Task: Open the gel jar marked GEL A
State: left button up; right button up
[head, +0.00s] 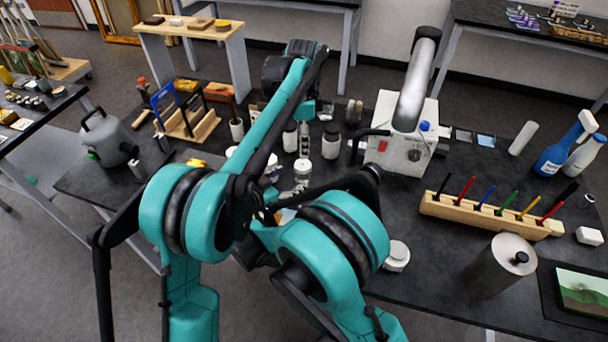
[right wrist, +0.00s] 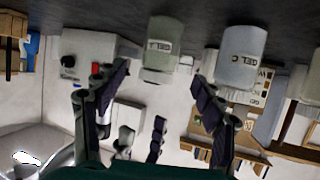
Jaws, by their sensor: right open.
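Two gel jars stand side by side in the right wrist view, which is upside down: a greenish one (right wrist: 162,48) and a paler one (right wrist: 241,58). Both labels seem to start with GEL; I cannot read the last letters surely. My right gripper (right wrist: 162,82) is open and empty, its dark fingers apart and short of the jars. In the head view, the right gripper (head: 272,200) is low among my arms and mostly hidden, in front of a white-lidded jar (head: 303,168). My left arm is folded across the view, and its gripper cannot be made out.
A white device (head: 405,150) with a red button stands right of the jars. A wooden rack of coloured pens (head: 488,214), a grey cylinder (head: 500,263) and a round white lidded item (head: 397,254) occupy the right side. A grey kettle-like vessel (head: 107,138) stands at left.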

aim_at(298, 174)
pick_arm(q)
jog(key=shift+a, duration=0.1)
pick_arm(e)
jog(key=x, duration=0.7)
jog(key=shift+w+d, duration=0.1)
jog(key=shift+d, duration=0.05)
grip_shut()
pick_arm(q)
jog(key=m, duration=0.8)
jog(key=shift+m, duration=0.4)
notch_tip(298, 174, down, 8)
jog(key=shift+r, duration=0.1)
